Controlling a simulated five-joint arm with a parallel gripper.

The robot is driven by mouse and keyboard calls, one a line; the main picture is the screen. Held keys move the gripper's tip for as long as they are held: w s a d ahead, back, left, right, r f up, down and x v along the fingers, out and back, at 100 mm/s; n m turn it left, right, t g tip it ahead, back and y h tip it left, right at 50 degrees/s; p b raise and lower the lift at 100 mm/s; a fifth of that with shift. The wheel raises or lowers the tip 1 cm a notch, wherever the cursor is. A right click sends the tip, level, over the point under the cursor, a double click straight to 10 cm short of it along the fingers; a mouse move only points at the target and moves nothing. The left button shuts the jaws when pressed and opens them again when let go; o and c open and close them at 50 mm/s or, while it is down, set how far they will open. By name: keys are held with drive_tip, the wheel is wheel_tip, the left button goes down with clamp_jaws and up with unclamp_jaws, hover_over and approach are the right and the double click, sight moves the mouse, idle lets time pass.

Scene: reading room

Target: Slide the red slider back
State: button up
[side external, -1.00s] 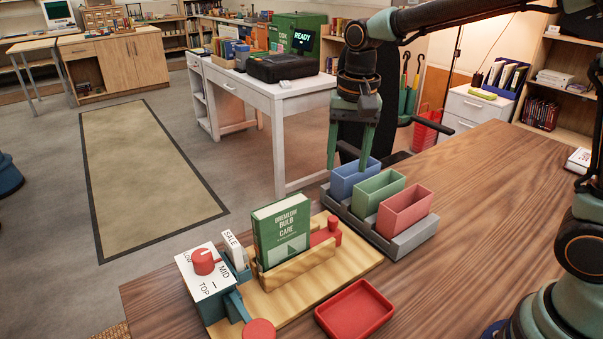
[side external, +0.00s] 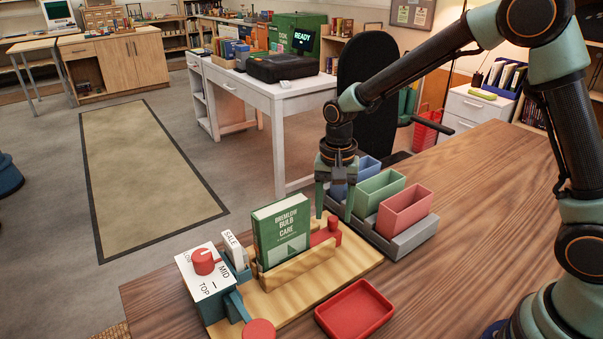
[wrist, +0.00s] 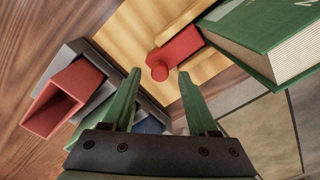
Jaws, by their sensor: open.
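The red slider (side external: 327,232), a block with an upright round knob, sits on the light wooden board (side external: 350,262) at the right end of the book stand. It is beside the green book (side external: 281,230) titled Bremlow Bulb Care. My gripper (side external: 334,215) is open and empty, pointing down just above and behind the slider. In the wrist view the slider (wrist: 175,53) lies ahead of my gripper (wrist: 160,82), its knob between the lines of the two fingers. The fingers do not appear to touch it.
A grey tray (side external: 408,240) with blue, green and red bins stands close on the right. A red tray (side external: 355,309) lies in front. A white-topped box (side external: 208,275) with a red dial is at the left. The table's right side is clear.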

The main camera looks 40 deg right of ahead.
drive_tip(key=shift+f, duration=0.6)
clamp_jaws()
idle(1.1)
